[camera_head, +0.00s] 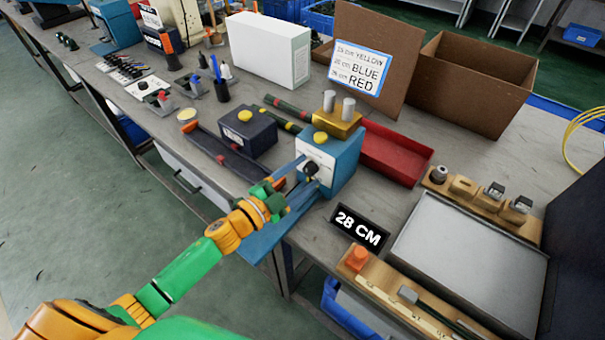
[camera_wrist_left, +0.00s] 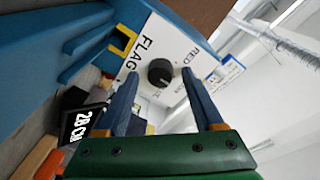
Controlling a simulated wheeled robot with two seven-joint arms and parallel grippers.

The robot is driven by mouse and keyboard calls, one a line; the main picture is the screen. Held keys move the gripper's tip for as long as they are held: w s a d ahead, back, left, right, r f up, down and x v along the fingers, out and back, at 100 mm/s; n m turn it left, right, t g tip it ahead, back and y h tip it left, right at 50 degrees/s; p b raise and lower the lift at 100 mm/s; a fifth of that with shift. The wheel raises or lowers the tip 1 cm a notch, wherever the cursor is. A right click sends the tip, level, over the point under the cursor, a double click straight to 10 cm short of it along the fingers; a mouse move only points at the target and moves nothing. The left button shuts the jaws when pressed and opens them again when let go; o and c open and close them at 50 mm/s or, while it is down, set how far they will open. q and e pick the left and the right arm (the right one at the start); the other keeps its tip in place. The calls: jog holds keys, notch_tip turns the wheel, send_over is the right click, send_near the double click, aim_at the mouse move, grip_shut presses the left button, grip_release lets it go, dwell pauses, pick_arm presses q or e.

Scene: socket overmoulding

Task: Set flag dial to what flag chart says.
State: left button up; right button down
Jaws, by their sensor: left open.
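The flag dial is a black knob (camera_head: 311,169) on the white front plate of a blue box (camera_head: 343,160). In the left wrist view the knob (camera_wrist_left: 160,73) sits between my finger tips, with the words FLAG and RED on the plate; its exact setting is unclear. The flag chart (camera_head: 360,69) lists YELLOW, BLUE and RED beside small cm figures that are hard to read. A black sign (camera_head: 359,228) reads 28 CM. My left gripper (camera_head: 308,173) is open, its fingers on either side of the knob; contact cannot be told. My right gripper is not in view.
A red tray (camera_head: 395,153) and a cardboard box (camera_head: 470,85) stand behind the dial box. A dark blue box (camera_head: 247,133) is to its left. A grey panel (camera_head: 470,262) and a wooden strip with an orange piece (camera_head: 357,257) lie at the right.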

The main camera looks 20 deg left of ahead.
pick_arm(q)
jog(key=shift+s, duration=0.15)
jog(key=c, duration=0.4)
grip_shut()
jog(key=shift+r, duration=0.1)
jog(key=shift+m+p, duration=0.3)
jog(key=shift+m, duration=0.7)
jog(key=m, duration=0.3)
jog(key=shift+r+y+p, duration=0.1)
jog(key=shift+y+p, duration=0.2)
jog(key=shift+p, duration=0.1)
jog(key=m, duration=0.5)
jog(key=shift+m+g+y+p, duration=0.3)
jog(key=shift+m+y+p, duration=0.1)
jog(key=shift+m, duration=0.3)
